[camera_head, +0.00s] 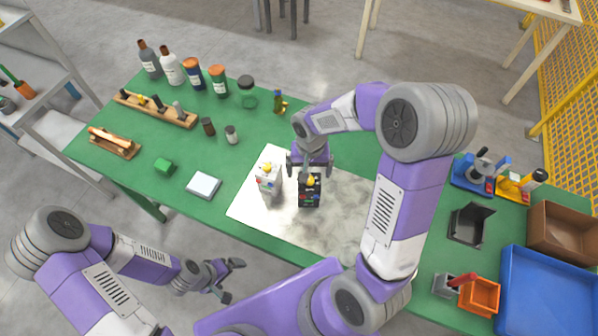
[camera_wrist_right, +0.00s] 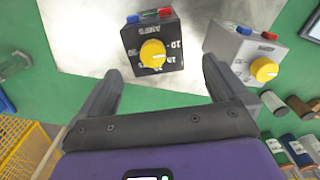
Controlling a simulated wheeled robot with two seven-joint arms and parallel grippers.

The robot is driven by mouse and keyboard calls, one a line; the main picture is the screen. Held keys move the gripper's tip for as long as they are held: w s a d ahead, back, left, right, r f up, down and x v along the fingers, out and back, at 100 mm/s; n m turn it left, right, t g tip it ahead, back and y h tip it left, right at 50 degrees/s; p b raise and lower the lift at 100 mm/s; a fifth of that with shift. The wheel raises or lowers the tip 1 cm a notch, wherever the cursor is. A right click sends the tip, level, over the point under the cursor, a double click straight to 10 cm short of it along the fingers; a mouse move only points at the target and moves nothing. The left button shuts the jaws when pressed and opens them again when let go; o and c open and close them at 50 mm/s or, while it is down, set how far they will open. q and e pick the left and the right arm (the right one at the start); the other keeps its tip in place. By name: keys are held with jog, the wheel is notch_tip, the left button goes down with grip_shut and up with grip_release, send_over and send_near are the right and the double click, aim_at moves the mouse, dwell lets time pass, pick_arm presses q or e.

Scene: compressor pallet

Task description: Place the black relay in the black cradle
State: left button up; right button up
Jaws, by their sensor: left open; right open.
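The black relay (camera_head: 310,193), a black box with a yellow dial, stands on the pale metal sheet on the green table. In the right wrist view the black relay (camera_wrist_right: 152,45) lies just beyond and between my fingertips. My right gripper (camera_head: 309,171) is open, close over the relay, not closed on it; its fingers also show in the right wrist view (camera_wrist_right: 160,72). The black cradle (camera_head: 468,226), an angular black holder, sits empty at the table's right side. My left gripper (camera_head: 228,280) is open and empty, off the table's front edge.
A white relay (camera_head: 267,182) with a yellow dial stands just left of the black one. An orange bin (camera_head: 480,297), blue tray (camera_head: 545,290) and brown box (camera_head: 562,232) surround the cradle's side. Bottles (camera_head: 172,68) stand at the back left.

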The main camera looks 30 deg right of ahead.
aim_at(309, 186)
jog(key=f, duration=0.2)
jog(key=s+f+b, duration=0.1)
jog(key=f, duration=0.4)
jog(key=shift+s+a, duration=0.2)
jog(key=shift+s, duration=0.15)
jog(key=shift+c, duration=0.3)
jog(key=shift+r, duration=0.15)
jog(key=c, duration=1.4)
